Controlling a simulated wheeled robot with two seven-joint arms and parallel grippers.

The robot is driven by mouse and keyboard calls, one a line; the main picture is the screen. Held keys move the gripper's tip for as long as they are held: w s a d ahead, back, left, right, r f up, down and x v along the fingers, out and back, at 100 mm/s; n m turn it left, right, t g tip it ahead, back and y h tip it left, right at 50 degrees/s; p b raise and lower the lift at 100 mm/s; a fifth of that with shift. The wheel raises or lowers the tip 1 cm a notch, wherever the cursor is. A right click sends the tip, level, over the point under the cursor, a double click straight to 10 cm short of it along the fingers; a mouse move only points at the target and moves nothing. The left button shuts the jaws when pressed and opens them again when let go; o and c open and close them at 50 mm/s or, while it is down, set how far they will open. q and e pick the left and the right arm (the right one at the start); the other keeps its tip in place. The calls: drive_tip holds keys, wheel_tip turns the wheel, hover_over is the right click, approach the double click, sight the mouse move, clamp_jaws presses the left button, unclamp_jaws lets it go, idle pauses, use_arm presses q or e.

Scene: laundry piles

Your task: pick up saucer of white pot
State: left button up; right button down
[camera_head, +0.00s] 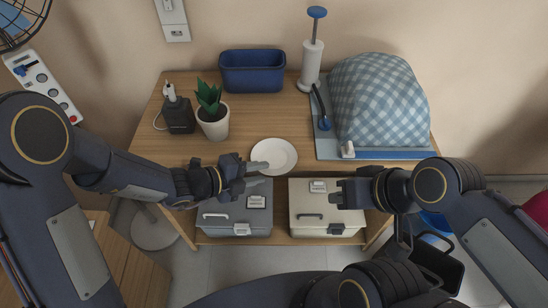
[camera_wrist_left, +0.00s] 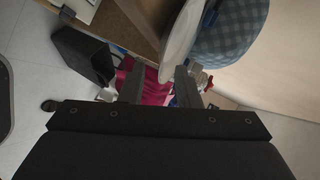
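The white saucer (camera_head: 273,155) lies flat and empty near the table's front edge; it also shows at a steep angle in the left wrist view (camera_wrist_left: 181,38). The white pot (camera_head: 213,127) with a green plant stands apart from it, to the left. My left gripper (camera_head: 262,174) is at the saucer's lower left rim, fingers pointing right. Its fingers (camera_wrist_left: 160,85) are apart, with the saucer's rim by the right finger in the left wrist view; I cannot tell whether they touch. My right gripper (camera_head: 335,193) is over the cream box, its fingertips too small to judge.
A grey case (camera_head: 235,218) and a cream case (camera_head: 313,219) sit below the front edge. The table's centre is clear.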

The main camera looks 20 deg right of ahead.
use_arm(q)
clamp_jaws()
drive_tip(key=shift+r, duration=0.2)
idle(0.3)
